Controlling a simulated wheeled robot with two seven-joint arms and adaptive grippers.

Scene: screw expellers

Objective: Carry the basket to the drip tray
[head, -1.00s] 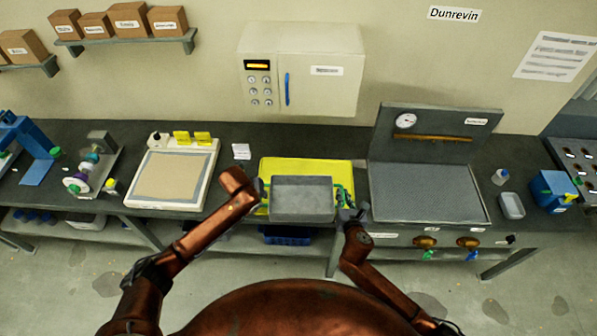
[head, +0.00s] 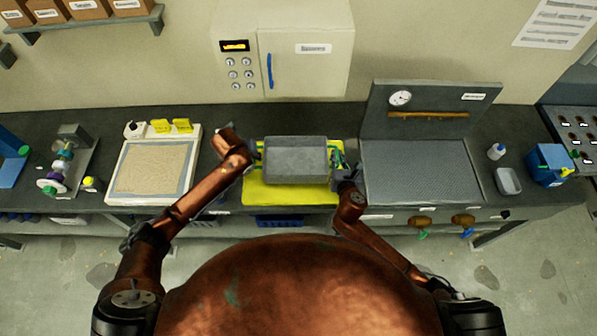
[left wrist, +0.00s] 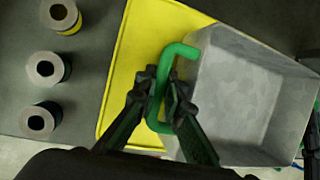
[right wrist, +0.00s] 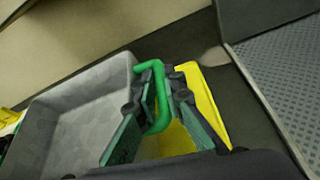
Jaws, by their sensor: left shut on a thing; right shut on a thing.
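The grey metal basket (head: 296,160) is level and empty, with a green handle on each side. It is over the yellow tray (head: 290,195), which shows in front of it; I cannot tell the height between them. My left gripper (head: 255,153) is shut on the left green handle (left wrist: 176,50), seen in the left wrist view. My right gripper (head: 340,166) is shut on the right green handle (right wrist: 150,66), seen in the right wrist view. The basket hides much of the yellow tray. No label marks which surface is the drip tray.
Right of the basket is a perforated metal plate (head: 420,170) with an upright gauge panel (head: 430,110) behind it. Left is a framed beige board (head: 153,170). Several grey cylinders (left wrist: 44,68) stand left of the yellow tray. A wall cabinet (head: 305,50) hangs behind.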

